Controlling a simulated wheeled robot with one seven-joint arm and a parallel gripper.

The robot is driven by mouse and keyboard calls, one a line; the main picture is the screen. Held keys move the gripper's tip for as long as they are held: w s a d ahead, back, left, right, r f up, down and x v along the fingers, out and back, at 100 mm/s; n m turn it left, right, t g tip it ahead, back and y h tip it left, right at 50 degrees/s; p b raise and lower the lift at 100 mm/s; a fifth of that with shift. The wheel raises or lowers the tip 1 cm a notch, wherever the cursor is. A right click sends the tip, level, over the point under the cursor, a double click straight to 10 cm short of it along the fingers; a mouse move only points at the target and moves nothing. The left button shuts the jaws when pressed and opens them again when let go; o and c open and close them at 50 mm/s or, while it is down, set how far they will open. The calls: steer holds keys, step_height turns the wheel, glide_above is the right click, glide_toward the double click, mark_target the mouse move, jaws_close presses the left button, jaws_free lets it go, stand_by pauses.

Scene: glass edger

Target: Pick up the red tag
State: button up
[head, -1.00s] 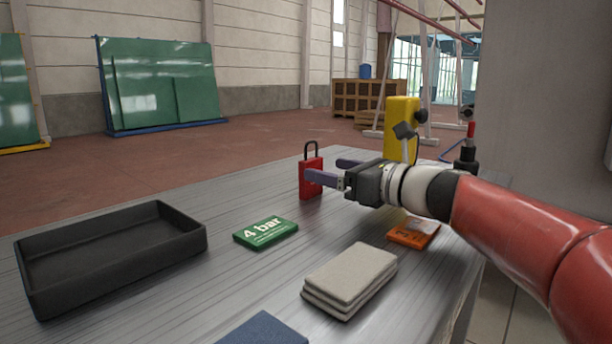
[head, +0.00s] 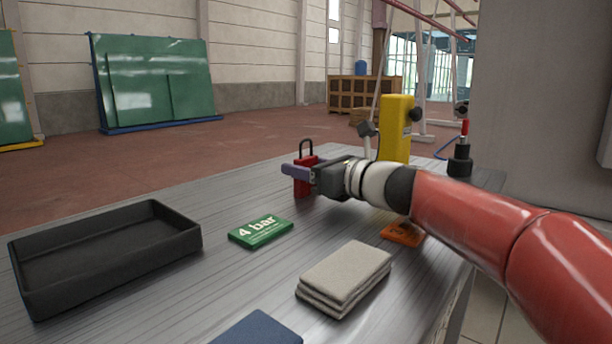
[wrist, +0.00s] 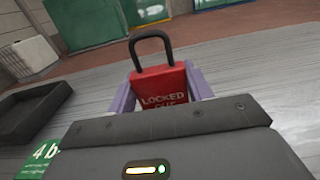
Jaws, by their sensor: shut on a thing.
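The red tag (head: 301,188) is a padlock-shaped red block with a dark shackle loop on top. It stands upright at the far part of the grey table. In the wrist view the tag (wrist: 166,88) shows white lettering that begins "LOCKED"; its lower part is hidden behind my gripper's body. My gripper (head: 300,171) is shut on the tag, with one purple finger on each side of it. The fingers also show in the wrist view (wrist: 163,95). I cannot tell whether the tag's base touches the table.
A black tray (head: 105,262) lies at left. A green "4 bar" card (head: 261,232), folded grey cloths (head: 345,275), an orange card (head: 402,234) and a dark blue item (head: 258,330) lie nearer. A yellow post (head: 395,130) and a black-and-red device (head: 460,155) stand at the back right.

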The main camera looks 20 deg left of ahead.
steer(key=shift+c, duration=0.7)
step_height(320, 180, up, 10)
steer(key=p, duration=0.3)
steer(key=shift+p, duration=0.35)
steer(key=shift+c, duration=0.2)
